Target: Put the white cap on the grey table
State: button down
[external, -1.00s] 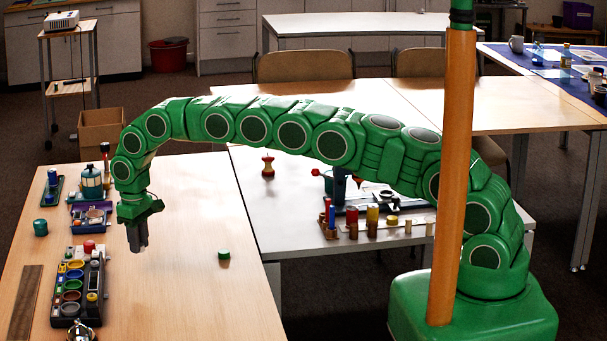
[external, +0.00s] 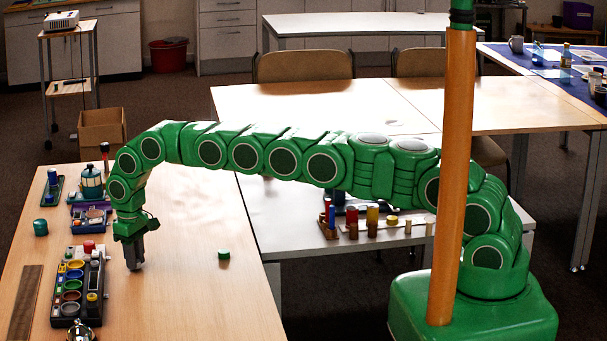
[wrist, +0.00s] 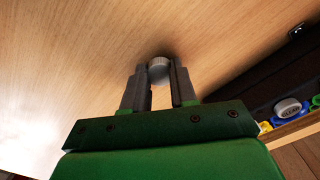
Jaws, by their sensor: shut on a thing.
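A small white cap (wrist: 159,68) with a ribbed edge sits between my fingertips in the wrist view, close to the wooden surface. My gripper (wrist: 159,78) is shut on it. In the external view my gripper (external: 134,267) points down at the left wooden table, right of the black tray; the cap cannot be made out there. The grey table (external: 285,222) stands right of the wooden table, partly behind my arm.
The wooden table (external: 200,300) also carries a black tray (external: 95,300) with coloured round pieces, a green cap (external: 224,254) and a teal jar (external: 41,228). A wooden rack with coloured cylinders (external: 372,215) stands on the grey table, whose left front part is clear.

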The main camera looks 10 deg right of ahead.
jog(key=shift+f, duration=0.2)
jog(key=c, duration=0.9)
grip_release()
notch_tip(320, 180, up, 12)
jog(key=shift+r, duration=0.15)
